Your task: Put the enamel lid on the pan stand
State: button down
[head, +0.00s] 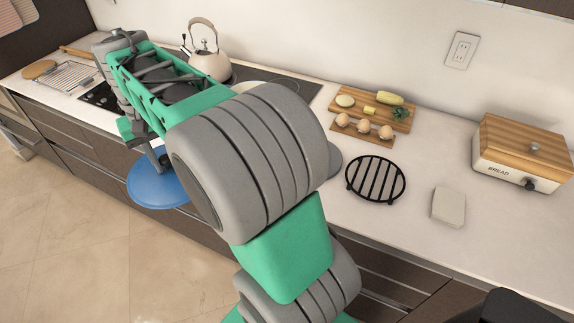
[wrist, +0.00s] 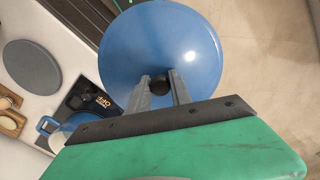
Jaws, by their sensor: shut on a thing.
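The blue enamel lid (head: 152,190) is in the air in front of the counter's front edge, above the floor. My gripper (head: 162,160) is shut on its dark knob; the wrist view shows the two fingers (wrist: 159,86) on either side of the knob, with the round blue lid (wrist: 160,45) beyond them. The pan stand (head: 376,180) is a round black rack with parallel bars. It lies empty on the counter, right of my arm in the head view and well apart from the lid.
A bread box (head: 524,152), a pale block (head: 449,206), and boards with eggs (head: 363,128) and vegetables (head: 389,99) surround the stand. A kettle (head: 208,58) stands at the back. My arm hides part of the hob and counter. The wrist view shows a grey disc (wrist: 32,66).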

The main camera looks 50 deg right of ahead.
jog(key=s+d+m+b, duration=0.1)
jog(key=s+d+m, duration=0.35)
jog(key=d, duration=0.55)
jog(key=m+b, duration=0.2)
jog(key=m, duration=1.5)
send_over(376, 176)
jog(key=shift+n, duration=0.25)
jog(key=f, duration=0.7)
jog(key=shift+a+f, duration=0.2)
notch_tip(376, 176, down, 3)
jog(key=shift+d+r, duration=0.1)
jog(key=shift+d, duration=0.05)
jog(key=shift+f, duration=0.35)
